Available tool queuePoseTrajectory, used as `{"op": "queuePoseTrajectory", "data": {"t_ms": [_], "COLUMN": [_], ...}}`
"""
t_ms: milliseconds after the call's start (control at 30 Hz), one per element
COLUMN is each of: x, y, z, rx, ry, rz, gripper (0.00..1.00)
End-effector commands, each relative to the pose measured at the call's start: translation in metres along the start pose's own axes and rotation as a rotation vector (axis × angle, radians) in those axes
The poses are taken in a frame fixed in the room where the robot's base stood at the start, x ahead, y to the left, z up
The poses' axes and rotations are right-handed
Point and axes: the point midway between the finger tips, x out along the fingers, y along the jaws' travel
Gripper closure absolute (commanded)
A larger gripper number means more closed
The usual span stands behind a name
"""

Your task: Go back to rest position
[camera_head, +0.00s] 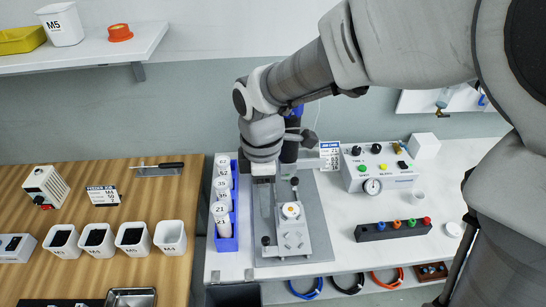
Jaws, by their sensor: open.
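My arm reaches in from the upper right across the bench. My gripper (264,181) points down over the back left of a grey base plate (322,235). Its fingers are small in the view and partly hidden by the wrist; no held object shows. A light metal fixture (293,237) with a round yellow-and-white part (291,210) stands on the plate, just right of and in front of my gripper. A dark upright tool (291,147) with a blue top stands behind my wrist, partly hidden by it.
A blue rack (228,243) with several white numbered containers stands close left of my gripper. A control box (378,170) with buttons and a gauge is to the right, with a dark block (393,229) in front. White bins (133,239) stand on the wooden table.

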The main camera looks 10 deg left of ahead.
Motion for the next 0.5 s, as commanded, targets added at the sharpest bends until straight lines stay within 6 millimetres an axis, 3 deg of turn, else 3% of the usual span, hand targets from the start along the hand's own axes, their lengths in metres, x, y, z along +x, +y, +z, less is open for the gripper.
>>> {"op": "queuePoseTrajectory", "data": {"t_ms": [267, 367, 500], "x": [-0.003, -0.014, -0.044], "y": [0.0, -0.002, -0.01], "z": [0.004, 0.018, 0.055], "rx": [0.022, 0.108, 0.354], "ry": [-0.002, -0.008, -0.012], "rz": [0.007, 0.035, 0.11], "gripper": [0.42, 0.42, 0.42]}}
